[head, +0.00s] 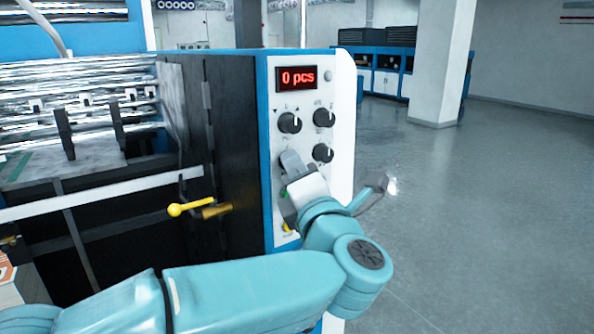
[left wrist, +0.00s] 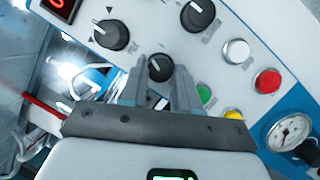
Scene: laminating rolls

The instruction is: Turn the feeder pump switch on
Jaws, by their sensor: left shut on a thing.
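The white control panel (head: 342,132) stands upright on the front of the machine and carries several black rotary knobs. My left gripper (head: 287,166) is at the panel's lower left knob, below the upper left knob (head: 289,122). In the left wrist view the gripper's two fingers are shut on this black knob (left wrist: 159,68). The gripper hides the knob in the head view. The knob labels are too small to read, so I cannot tell by name which is the feeder pump switch. My right gripper is not in view.
Close by are the upper right knob (head: 324,117) and lower right knob (head: 323,153). White (left wrist: 237,50), red (left wrist: 267,80), green (left wrist: 204,94) and yellow (left wrist: 233,114) buttons and a gauge (left wrist: 289,132) sit lower. A yellow-handled lever (head: 190,206) juts out left. Floor to the right is clear.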

